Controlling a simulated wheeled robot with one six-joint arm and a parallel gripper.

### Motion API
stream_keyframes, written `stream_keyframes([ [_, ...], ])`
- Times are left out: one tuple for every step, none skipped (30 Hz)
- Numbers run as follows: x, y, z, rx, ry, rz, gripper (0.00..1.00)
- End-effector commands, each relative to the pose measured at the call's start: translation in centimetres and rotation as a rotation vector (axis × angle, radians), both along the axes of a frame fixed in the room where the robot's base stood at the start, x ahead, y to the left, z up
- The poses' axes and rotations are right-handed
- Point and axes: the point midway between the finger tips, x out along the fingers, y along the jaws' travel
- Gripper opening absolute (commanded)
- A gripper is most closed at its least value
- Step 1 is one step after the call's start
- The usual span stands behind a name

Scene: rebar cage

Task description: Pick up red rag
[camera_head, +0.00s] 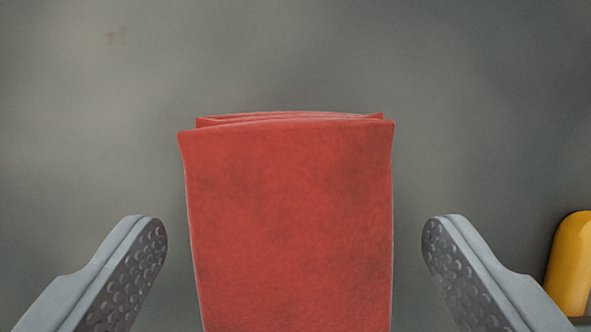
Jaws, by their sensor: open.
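The red rag (290,220) is folded in layers, with its folded layers showing at the top edge. It stands out in the middle of the view and runs down past the bottom edge, so its lower part is hidden. My gripper (294,235) is open, with one grey, dimpled finger to the left of the rag and one to the right. Gaps show between both fingers and the rag in the picture. Whether the rag lies at the same depth as the fingertips I cannot tell.
A yellow rounded object (570,265) shows at the right edge, just beyond the right finger and partly cut off. The grey surface (300,55) behind the rag is bare, with a faint reddish mark at the upper left.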

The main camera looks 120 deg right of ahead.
Motion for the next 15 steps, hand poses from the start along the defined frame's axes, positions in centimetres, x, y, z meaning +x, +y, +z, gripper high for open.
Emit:
stream_keyframes([
  [0.06,0.15,-0.4,0.0,0.001,0.0,0.83],
  [0.08,0.2,-0.53,0.0,0.001,0.0,0.83],
  [0.1,0.21,-0.6,0.0,0.0,0.0,0.83],
  [0.1,0.22,-0.6,0.0,0.0,0.0,0.83],
  [0.1,0.22,-0.59,0.0,0.0,0.0,0.83],
  [0.1,0.22,-0.58,0.0,0.0,0.0,0.83],
  [0.11,0.21,-0.57,0.0,0.0,0.0,0.83],
  [0.11,0.21,-0.57,0.0,0.0,0.0,0.83],
  [0.11,0.21,-0.57,0.0,0.0,0.0,0.77],
  [0.11,0.21,-0.56,0.0,0.0,0.0,0.71],
  [0.11,0.21,-0.56,0.0,0.0,0.0,0.65],
  [0.11,0.21,-0.56,0.0,0.0,0.0,0.57],
  [0.1,0.2,-0.55,0.0,0.0,0.0,0.51],
  [0.1,0.2,-0.55,0.0,0.0,0.0,0.45],
  [0.1,0.2,-0.55,0.0,0.0,0.0,0.38],
])
